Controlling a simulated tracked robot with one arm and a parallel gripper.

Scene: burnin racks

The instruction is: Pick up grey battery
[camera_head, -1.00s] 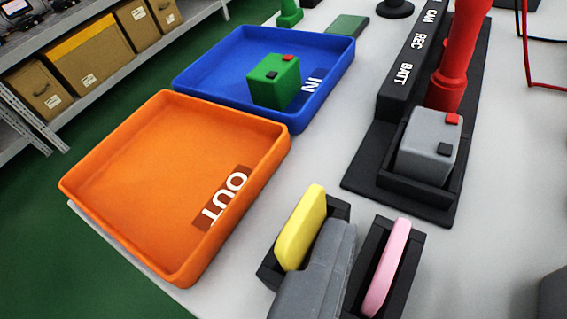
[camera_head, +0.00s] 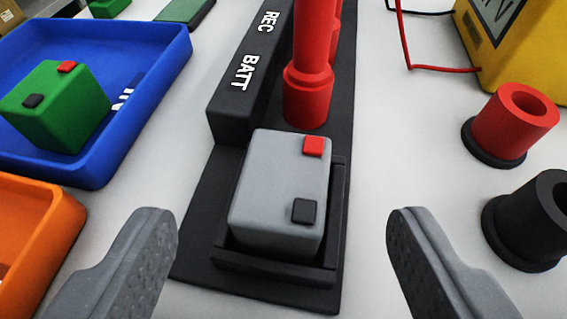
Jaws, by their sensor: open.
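The grey battery (camera_head: 276,192) is a grey block with a red and a black terminal on top. It sits in a black holder (camera_head: 275,268) at the front of the black station labelled BATT and REC. My gripper (camera_head: 283,240) is open and empty. Its left finger is left of the battery and its right finger is right of it, both nearer the camera and apart from it. The battery's base is hidden by the holder's low walls.
A red cylinder (camera_head: 306,75) stands right behind the battery. The blue tray (camera_head: 150,95) with a green battery (camera_head: 55,108) and the orange tray (camera_head: 60,235) lie left. Red (camera_head: 508,125) and black (camera_head: 532,222) cylinders and a yellow device (camera_head: 520,40) stand right.

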